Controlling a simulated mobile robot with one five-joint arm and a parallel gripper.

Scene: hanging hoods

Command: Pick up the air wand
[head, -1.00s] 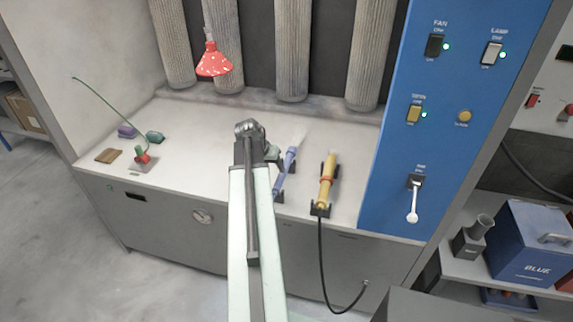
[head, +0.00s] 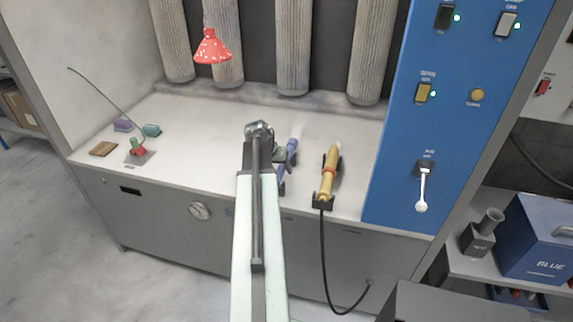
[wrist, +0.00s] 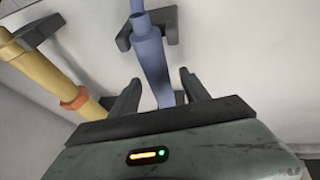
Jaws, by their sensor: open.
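A blue-violet wand (head: 291,150) lies in a dark holder on the hood's worktop, with a pale, misty streak beyond its far end. A yellow wand (head: 328,176) with a red-orange band and a black hose lies in black holders to its right. No label shows which is the air wand. My gripper (wrist: 160,90) is open, and in the wrist view the blue-violet wand (wrist: 153,58) runs between its two fingers. I cannot tell whether they touch it. The yellow wand (wrist: 42,72) is left of the fingers there. In the head view my arm partly hides the blue-violet wand.
A blue switch panel (head: 450,130) rises at right. The worktop's middle left is clear.

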